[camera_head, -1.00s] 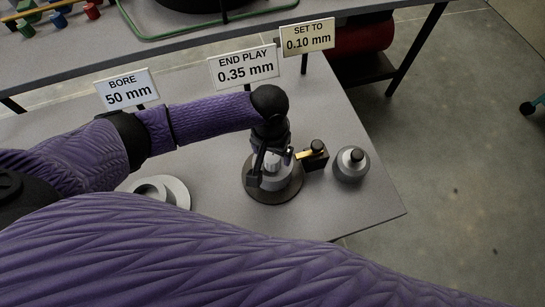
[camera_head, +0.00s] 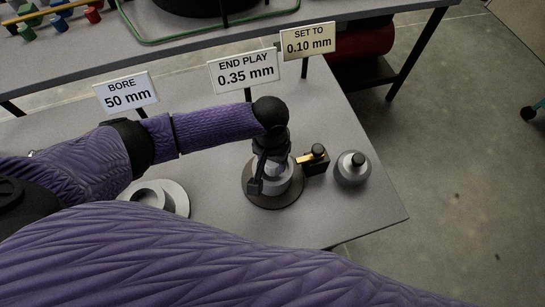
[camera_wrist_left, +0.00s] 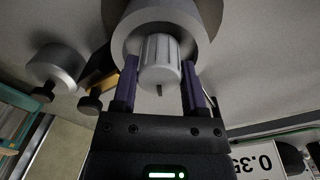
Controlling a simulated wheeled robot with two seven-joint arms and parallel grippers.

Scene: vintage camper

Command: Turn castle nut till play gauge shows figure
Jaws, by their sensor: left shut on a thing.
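The castle nut (camera_wrist_left: 160,60), a grey ribbed cylinder, sits on the round hub (camera_head: 284,186) over a dark disc. My left gripper (camera_head: 267,178) reaches down to it from above and covers much of it in the head view. In the left wrist view my left gripper (camera_wrist_left: 161,80) has one purple finger on each side of the nut and is shut on it. The play gauge sign (camera_head: 243,71) reads END PLAY 0.35 mm. The target sign (camera_head: 307,41) reads SET TO 0.10 mm. My right gripper is not in view.
A black block with a yellow strip (camera_head: 316,162) stands just right of the hub, with a grey knobbed piece (camera_head: 352,170) beyond it. A grey ring (camera_head: 176,198) lies at left, by the BORE 50 mm sign (camera_head: 126,91). The table's front right corner is clear.

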